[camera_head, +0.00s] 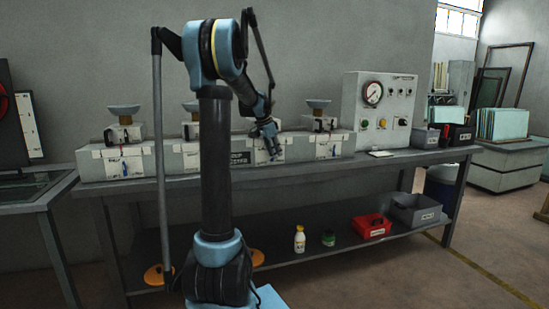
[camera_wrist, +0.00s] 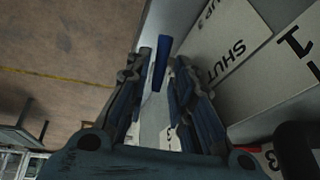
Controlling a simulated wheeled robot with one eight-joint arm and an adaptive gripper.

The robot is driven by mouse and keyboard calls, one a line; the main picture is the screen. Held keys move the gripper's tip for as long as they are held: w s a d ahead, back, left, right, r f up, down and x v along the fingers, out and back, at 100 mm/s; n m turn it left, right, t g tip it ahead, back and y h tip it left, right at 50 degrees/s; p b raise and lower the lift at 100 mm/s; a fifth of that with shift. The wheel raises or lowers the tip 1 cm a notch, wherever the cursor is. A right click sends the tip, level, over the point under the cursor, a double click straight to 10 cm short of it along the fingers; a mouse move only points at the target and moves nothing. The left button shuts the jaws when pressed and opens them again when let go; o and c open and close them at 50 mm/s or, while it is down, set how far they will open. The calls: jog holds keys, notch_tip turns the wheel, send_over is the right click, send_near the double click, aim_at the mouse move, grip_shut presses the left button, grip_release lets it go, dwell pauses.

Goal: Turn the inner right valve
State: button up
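A row of pale valve boxes (camera_head: 328,147) stands along the back of the bench, with dish-topped fittings above. My gripper (camera_head: 267,143) is in front of the inner right box, right of my arm's column. In the wrist view my gripper (camera_wrist: 162,72) has its two fingers apart. A blue lever (camera_wrist: 161,60) shows between the fingertips, and I cannot tell whether either finger touches it. A label reading SHUT (camera_wrist: 225,58) lies right of the fingers. In the head view the inner right valve's lever is hidden by my gripper.
A grey panel with a gauge (camera_head: 378,105) stands right of the boxes. Grey and red bins (camera_head: 372,226) and bottles (camera_head: 299,239) sit on the lower shelf. The bench top (camera_head: 300,170) is clear in front of the boxes.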

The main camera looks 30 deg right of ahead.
jog(key=shift+x, duration=1.15)
jog(key=shift+c, duration=0.6)
grip_shut()
jog(key=shift+h, duration=0.3)
jog(key=h, duration=0.3)
jog(key=shift+w+a+r+g, duration=0.1)
jog(key=shift+w+a+g, duration=0.1)
jog(key=shift+a+g, duration=0.1)
jog(key=shift+a+r+n+g+h, duration=0.1)
jog(key=shift+n+g+h, duration=0.1)
jog(key=shift+h, duration=0.7)
jog(key=shift+a+n+g+h, duration=0.1)
jog(key=shift+n+h, duration=0.1)
jog(key=shift+h, duration=0.7)
